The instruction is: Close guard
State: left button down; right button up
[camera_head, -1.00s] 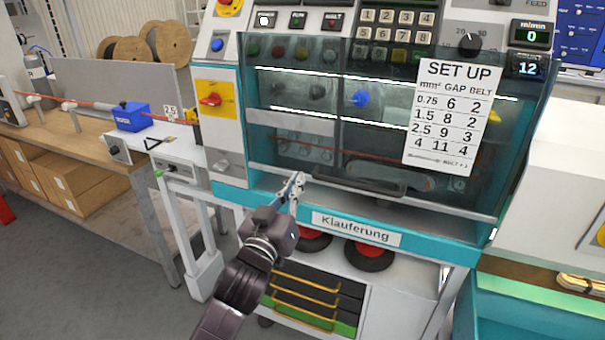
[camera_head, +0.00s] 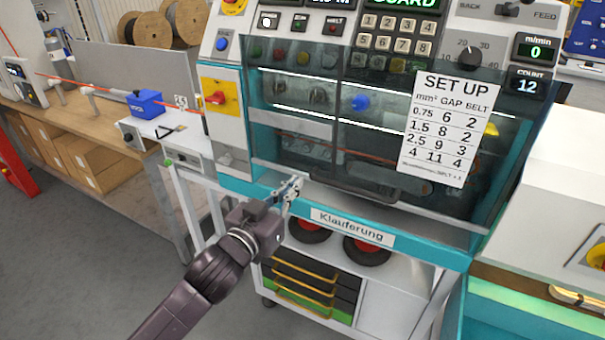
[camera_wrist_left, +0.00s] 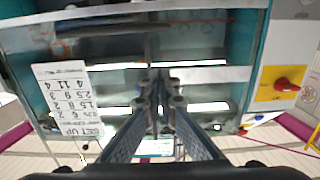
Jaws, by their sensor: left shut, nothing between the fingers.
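The guard (camera_head: 310,130) is a tinted see-through panel across the front of the teal and white machine. A SET UP chart (camera_head: 446,130) is on its right part, and it also shows upside down in the left wrist view (camera_wrist_left: 68,100). A dark handle (camera_head: 365,190) runs along its lower edge, close above the teal front rail (camera_head: 420,246). I cannot tell if the guard is fully down. My left gripper (camera_head: 290,187) is shut and empty, by the lower edge, left of the handle; its fingers (camera_wrist_left: 160,100) point at the machine. Contact is unclear. My right gripper is out of view.
A red rotary switch on a yellow plate (camera_head: 220,98) is left of the guard. A keypad (camera_head: 398,38) and a display with the word GUARD are above.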

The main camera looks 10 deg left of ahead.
aim_at(312, 179)
pick_arm(q)
jog(key=w+d+f, duration=0.1)
jog(key=w, duration=0.2)
jog(key=w+d+f+p, duration=0.1)
jog(key=w, duration=0.2)
jog(key=w+d+f+p, duration=0.1)
jog(key=w, duration=0.1)
jog(key=shift+w, duration=0.4)
jog(key=shift+f, duration=0.7)
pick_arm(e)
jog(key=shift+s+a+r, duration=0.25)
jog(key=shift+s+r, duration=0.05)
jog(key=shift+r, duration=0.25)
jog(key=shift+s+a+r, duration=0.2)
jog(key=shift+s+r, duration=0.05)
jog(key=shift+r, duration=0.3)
pick_arm(q)
jog(key=shift+w, duration=0.1)
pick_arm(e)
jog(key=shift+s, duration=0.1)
